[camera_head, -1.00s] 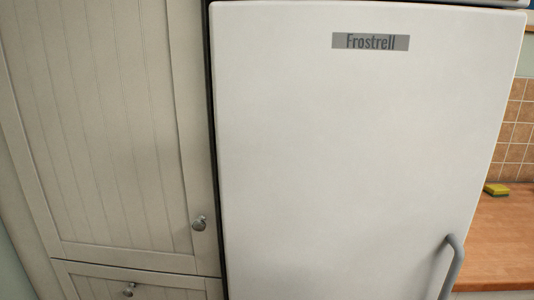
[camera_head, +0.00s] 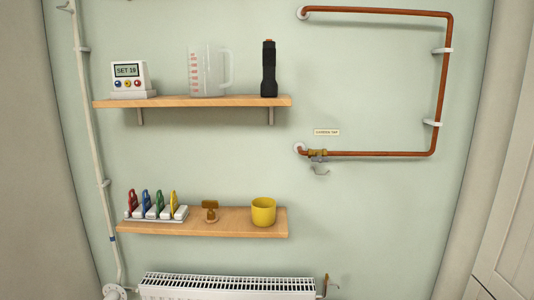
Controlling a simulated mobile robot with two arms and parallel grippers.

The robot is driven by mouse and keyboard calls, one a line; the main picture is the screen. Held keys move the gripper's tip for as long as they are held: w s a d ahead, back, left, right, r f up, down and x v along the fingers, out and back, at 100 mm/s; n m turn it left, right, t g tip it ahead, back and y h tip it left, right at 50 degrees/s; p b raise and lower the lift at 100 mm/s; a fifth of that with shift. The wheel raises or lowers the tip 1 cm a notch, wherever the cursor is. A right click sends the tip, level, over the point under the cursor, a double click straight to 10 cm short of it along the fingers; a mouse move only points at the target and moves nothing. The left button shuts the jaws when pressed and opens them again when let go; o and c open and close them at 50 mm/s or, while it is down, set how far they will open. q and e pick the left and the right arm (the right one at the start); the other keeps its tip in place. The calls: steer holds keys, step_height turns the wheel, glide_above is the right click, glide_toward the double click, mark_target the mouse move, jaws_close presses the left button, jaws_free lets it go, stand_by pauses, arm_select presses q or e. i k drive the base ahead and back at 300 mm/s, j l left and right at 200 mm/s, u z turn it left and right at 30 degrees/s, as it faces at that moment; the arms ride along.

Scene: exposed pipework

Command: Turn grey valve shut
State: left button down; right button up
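A brass valve (camera_head: 317,154) sits on the lower run of the copper pipe, with a small grey handle (camera_head: 320,171) hanging just below it. A small label (camera_head: 327,132), seemingly reading "GARDEN TAP", is on the wall above it. A small grey fitting (camera_head: 66,8) shows at the top of the white pipe on the left. Neither gripper is in view.
The copper pipe (camera_head: 438,95) is clipped to the pale green wall. The upper shelf (camera_head: 190,102) holds a control box, jug and torch. The lower shelf (camera_head: 235,226) holds coloured tags, a brown piece and a yellow mug (camera_head: 263,211). A radiator (camera_head: 225,287) stands below.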

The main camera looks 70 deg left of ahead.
mark_target(319, 159)
steer(key=u, duration=1.95)
